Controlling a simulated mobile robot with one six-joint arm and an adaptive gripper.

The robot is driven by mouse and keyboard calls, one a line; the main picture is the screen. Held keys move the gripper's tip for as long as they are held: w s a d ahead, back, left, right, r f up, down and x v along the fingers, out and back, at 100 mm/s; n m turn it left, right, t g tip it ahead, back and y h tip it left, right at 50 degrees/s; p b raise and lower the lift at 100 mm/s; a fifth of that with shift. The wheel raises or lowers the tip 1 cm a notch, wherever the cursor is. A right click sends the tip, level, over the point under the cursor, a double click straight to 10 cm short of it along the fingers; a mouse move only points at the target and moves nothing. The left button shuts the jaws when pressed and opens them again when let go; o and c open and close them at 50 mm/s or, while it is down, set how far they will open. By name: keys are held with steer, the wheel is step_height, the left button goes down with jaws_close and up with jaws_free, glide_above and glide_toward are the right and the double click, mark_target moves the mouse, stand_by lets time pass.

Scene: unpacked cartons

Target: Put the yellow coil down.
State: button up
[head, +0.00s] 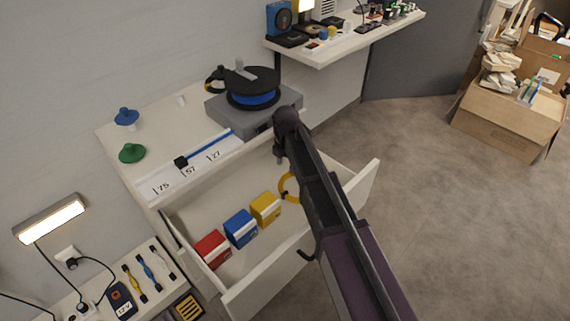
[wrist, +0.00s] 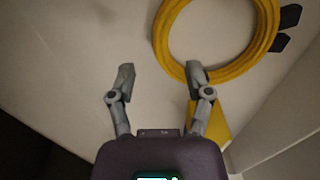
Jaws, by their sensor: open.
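The yellow coil (wrist: 268,30) lies on the pale drawer floor in the upper right of the wrist view. Two dark tabs stick out from its right side. In the head view the coil (head: 283,187) shows inside the open drawer, right of the yellow box, partly hidden by my arm. My gripper (wrist: 160,75) is open, with nothing between its fingers. Its right fingertip overlaps the coil's lower left edge in the picture; I cannot tell if they touch. The gripper's fingers cannot be made out in the head view.
The open drawer (head: 262,276) holds a red box (head: 212,248), a blue box (head: 240,229) and a yellow box (head: 265,209). Above it, the worktop (head: 108,143) bears a grey machine (head: 222,110) with a blue spool. Drawer walls stand close around the coil.

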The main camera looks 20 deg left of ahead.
step_height(320, 180, up, 8)
steer(key=p, duration=0.7)
stand_by(1.7)
